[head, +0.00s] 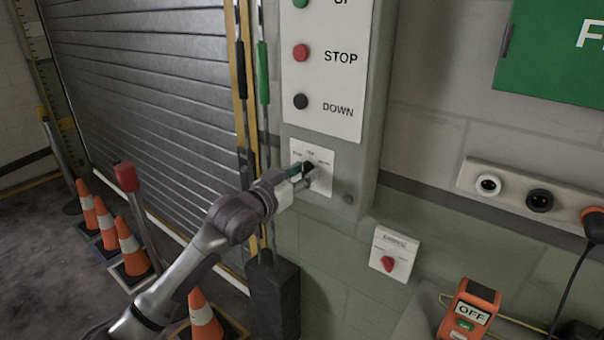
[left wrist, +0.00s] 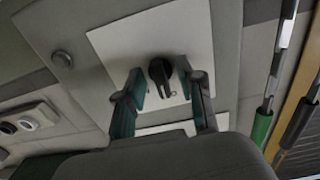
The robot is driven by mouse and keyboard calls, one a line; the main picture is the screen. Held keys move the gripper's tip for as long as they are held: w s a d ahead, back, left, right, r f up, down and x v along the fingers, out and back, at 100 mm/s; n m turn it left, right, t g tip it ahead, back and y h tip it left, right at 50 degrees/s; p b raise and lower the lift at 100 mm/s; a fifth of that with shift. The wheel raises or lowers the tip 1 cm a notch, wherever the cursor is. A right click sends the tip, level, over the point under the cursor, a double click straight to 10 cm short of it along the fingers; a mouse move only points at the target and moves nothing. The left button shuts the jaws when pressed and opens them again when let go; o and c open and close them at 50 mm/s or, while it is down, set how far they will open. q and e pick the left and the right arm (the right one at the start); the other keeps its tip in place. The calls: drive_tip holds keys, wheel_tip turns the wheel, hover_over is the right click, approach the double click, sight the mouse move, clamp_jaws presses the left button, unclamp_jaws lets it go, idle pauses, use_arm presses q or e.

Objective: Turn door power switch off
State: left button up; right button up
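The door power switch is a black rotary knob (left wrist: 160,72) on a white plate (head: 323,184) at the bottom of the grey door control box (head: 366,130). My left gripper (head: 300,172) is at this plate in the head view. In the left wrist view, its two fingers (left wrist: 162,92) stand apart on either side of the knob, with gaps showing between them and it. The gripper partly hides the knob and the plate's lettering in the head view. My right gripper is in neither view.
Above are green, red STOP (head: 301,53) and black DOWN (head: 301,101) buttons. A plate with a red knob (head: 388,263) is lower right. Sockets (head: 488,184) and an orange OFF box (head: 469,311) are at right. A roller door (head: 150,90) and traffic cones (head: 130,247) are left.

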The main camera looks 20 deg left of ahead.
use_arm(q)
drive_tip(key=shift+s+a, duration=0.1)
drive_tip(key=shift+s, duration=0.1)
drive_tip(key=v, duration=1.1)
drive_tip(key=shift+s, duration=0.3)
drive_tip(key=shift+a, duration=0.1)
